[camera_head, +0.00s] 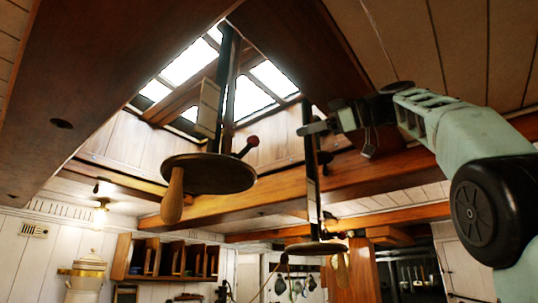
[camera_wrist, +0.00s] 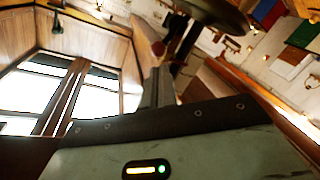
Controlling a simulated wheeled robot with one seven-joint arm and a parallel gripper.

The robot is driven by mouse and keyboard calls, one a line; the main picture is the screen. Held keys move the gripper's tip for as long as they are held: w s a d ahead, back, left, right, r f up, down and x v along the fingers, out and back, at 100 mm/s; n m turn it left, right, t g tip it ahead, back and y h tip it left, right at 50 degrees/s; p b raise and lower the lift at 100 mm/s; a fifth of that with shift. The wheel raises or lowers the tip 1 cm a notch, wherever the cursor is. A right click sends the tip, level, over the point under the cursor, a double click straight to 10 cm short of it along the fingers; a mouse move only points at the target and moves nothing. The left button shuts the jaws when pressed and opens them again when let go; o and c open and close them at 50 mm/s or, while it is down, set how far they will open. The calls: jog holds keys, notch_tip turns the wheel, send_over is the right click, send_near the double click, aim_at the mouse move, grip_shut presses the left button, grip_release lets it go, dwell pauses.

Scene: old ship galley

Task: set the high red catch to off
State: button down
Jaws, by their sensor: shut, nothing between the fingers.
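The high red catch (camera_head: 252,141) is a short lever with a red knob. It sticks up and to the right from the rim of a round dark plate (camera_head: 210,174) on a post under the skylight. In the wrist view the red knob (camera_wrist: 158,48) shows beyond my fingers, beside the dark plate (camera_wrist: 212,14). My gripper (camera_head: 308,128) is shut and empty, to the right of the knob in the head view, with a visible gap between them. In the wrist view my gripper (camera_wrist: 156,82) points up toward the knob. No on or off marking is readable.
A wooden handle (camera_head: 173,196) hangs from the plate's left side. A second, lower round plate (camera_head: 316,248) hangs on another post, which passes close to my gripper. A wooden beam (camera_head: 290,190) runs below my gripper. The skylight (camera_head: 190,62) is above.

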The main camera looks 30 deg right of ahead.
aim_at(244, 151)
jog(key=w+d+f+m+t+y+b, duration=0.1)
jog(key=w+d+f+m+y, duration=0.15)
jog(key=m, duration=1.25)
jog(key=w+d+f+m+y+b, duration=0.2)
jog(key=w+d+f+m, duration=0.15)
jog(key=m, duration=1.05)
jog(key=w+a+r+p, duration=0.2)
jog(key=a+p, duration=0.1)
jog(key=a, duration=0.2)
jog(key=w+a+r+p, duration=0.2)
jog(key=w+a+p, duration=0.1)
jog(key=a, duration=0.2)
jog(key=shift+w+a+m+p, duration=0.2)
jog(key=shift+a+m+p, duration=0.1)
jog(key=shift+p, duration=0.1)
jog(key=shift+d+h, duration=0.1)
jog(key=shift+h, duration=0.15)
jog(key=shift+s+a+r+n+g, duration=0.25)
jog(key=shift+a+r+n+g, duration=0.15)
jog(key=shift+a+r+n, duration=0.45)
jog(key=shift+d+f+n, duration=0.2)
jog(key=shift+n, duration=0.05)
